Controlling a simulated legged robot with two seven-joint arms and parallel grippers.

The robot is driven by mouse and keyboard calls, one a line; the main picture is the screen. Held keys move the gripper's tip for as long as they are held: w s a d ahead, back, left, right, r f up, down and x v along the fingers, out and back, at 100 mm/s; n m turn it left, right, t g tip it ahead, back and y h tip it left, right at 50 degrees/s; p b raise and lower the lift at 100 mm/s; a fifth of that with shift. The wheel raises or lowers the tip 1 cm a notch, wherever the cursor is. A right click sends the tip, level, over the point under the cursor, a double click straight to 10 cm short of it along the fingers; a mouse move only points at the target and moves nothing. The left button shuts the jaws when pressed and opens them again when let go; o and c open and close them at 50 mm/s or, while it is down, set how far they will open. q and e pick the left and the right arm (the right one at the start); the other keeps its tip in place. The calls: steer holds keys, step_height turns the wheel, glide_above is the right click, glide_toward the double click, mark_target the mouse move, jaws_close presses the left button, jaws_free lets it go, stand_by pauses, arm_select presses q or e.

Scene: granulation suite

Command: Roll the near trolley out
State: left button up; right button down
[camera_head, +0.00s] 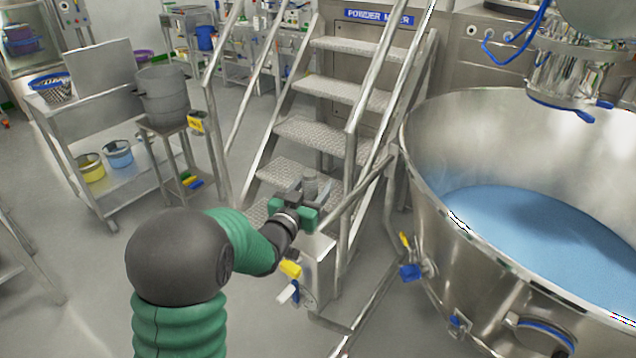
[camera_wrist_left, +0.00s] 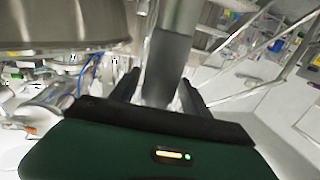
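My left gripper (camera_head: 300,198) is in front of the lower steps, left of a large steel bowl (camera_head: 418,205) holding blue powder. What the cylinder belongs to is unclear. A steel trolley (camera_head: 115,205) with castors stands at left. I cannot tell which unit is the near trolley. My right gripper is not in view.
Metal steps (camera_head: 310,131) with handrails rise behind my gripper. A steel box (camera_head: 318,262) with a yellow and blue valve stands below it. A small stand (camera_head: 180,130) carries grey tubs (camera_head: 162,95). The grey floor between the left trolley and my arm is clear.

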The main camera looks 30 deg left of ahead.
arm_select(q)
steer(key=shift+w+a+f, duration=0.1)
steer(key=shift+a+f, duration=0.05)
steer(key=c, duration=0.4)
steer(key=shift+d, duration=0.35)
steer(key=c, duration=0.5)
jaws_close()
steer(key=shift+a+r, duration=0.15)
steer(key=shift+r, duration=0.05)
